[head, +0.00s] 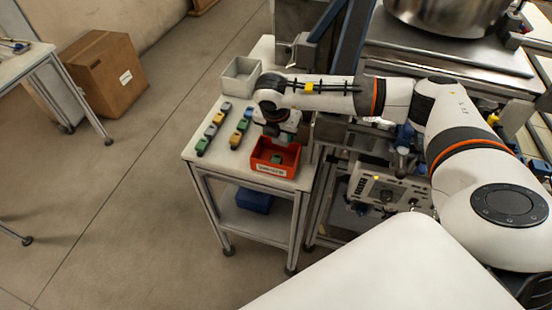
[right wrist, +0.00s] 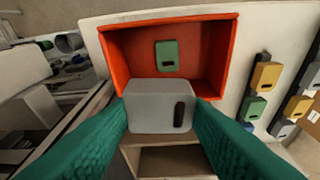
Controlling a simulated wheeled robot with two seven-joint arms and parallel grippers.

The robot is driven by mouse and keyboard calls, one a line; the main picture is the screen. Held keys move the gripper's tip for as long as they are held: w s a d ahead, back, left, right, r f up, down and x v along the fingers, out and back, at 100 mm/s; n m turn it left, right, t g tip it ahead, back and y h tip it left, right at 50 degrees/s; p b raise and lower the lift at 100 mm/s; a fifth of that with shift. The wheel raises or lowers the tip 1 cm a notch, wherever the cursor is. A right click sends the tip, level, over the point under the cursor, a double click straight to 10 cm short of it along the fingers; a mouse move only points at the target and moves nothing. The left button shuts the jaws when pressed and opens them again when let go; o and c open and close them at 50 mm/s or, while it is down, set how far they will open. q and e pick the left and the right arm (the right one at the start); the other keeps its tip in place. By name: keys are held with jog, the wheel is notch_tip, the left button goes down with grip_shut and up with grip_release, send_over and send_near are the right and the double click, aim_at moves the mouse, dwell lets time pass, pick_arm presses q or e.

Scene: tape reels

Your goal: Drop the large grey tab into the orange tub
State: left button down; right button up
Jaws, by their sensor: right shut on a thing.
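The large grey tab (right wrist: 158,108) is a pale grey block with a dark slot, seen in the right wrist view. My right gripper (right wrist: 162,118) is shut on it, with a teal finger on each side. In the head view the right gripper (head: 272,130) is over the back side of the orange tub (head: 276,171); I cannot make out the tab there. In the right wrist view the tub (right wrist: 222,60) is beyond the tab, which overlaps its near rim. A green tab (right wrist: 166,56) lies inside the tub. My left gripper is not in view.
Several coloured tabs stand in rows on the small table, left of the tub, among them a green one (head: 202,145) and a yellow one (head: 236,140). A grey bin (head: 240,76) stands at the back. A blue bin (head: 254,200) is on the lower shelf.

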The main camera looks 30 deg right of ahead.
aim_at(280, 142)
jog(key=shift+f+b, duration=0.6)
jog(key=shift+f, duration=1.25)
jog(key=o, duration=1)
jog(key=shift+o, duration=0.2)
jog(key=shift+r, duration=0.15)
jog(key=shift+a+r, duration=0.15)
jog(key=shift+r, duration=0.15)
jog(key=b+v, duration=0.3)
jog(key=v, duration=0.8)
jog(key=shift+s, duration=0.1)
